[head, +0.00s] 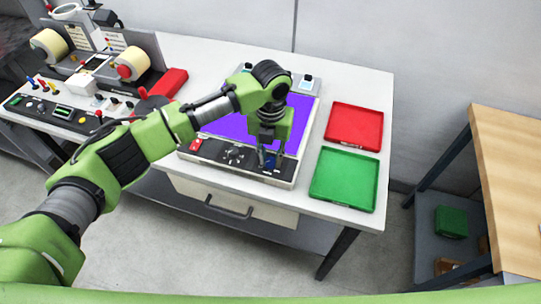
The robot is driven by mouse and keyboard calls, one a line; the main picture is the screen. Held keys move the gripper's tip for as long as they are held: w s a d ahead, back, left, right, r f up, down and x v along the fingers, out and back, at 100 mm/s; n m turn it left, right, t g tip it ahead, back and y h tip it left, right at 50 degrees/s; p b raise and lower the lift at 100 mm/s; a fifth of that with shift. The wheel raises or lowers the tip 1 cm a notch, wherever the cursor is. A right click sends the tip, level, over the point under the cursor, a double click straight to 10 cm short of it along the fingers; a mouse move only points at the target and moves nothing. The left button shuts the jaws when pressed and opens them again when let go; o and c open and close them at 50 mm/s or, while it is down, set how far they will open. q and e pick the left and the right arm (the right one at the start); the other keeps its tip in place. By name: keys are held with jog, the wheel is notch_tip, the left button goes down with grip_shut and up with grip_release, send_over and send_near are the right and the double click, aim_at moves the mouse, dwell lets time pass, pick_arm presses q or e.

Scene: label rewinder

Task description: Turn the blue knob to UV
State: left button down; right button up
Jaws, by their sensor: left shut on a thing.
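The blue knob (271,162) is at the right end of the dark control strip (213,152) on the front of a light box with a glowing purple screen (222,124). My left gripper (269,157) points down from above and is shut on the blue knob. Its fingers hide part of the knob, and I cannot read the marks around it or tell which way it points. My right gripper is not in view.
A red tray (354,126) and a green tray (344,179) lie right of the box. A label rewinder (75,95) with rolls and several levers stands at the left. A wooden table (515,170) is at the far right.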

aim_at(271, 160)
pick_arm(q)
jog(key=shift+m, duration=1)
jog(key=c, duration=1.8)
grip_release()
jog(key=shift+r, duration=0.1)
notch_tip(271, 160, up, 12)
jog(key=shift+f, duration=0.1)
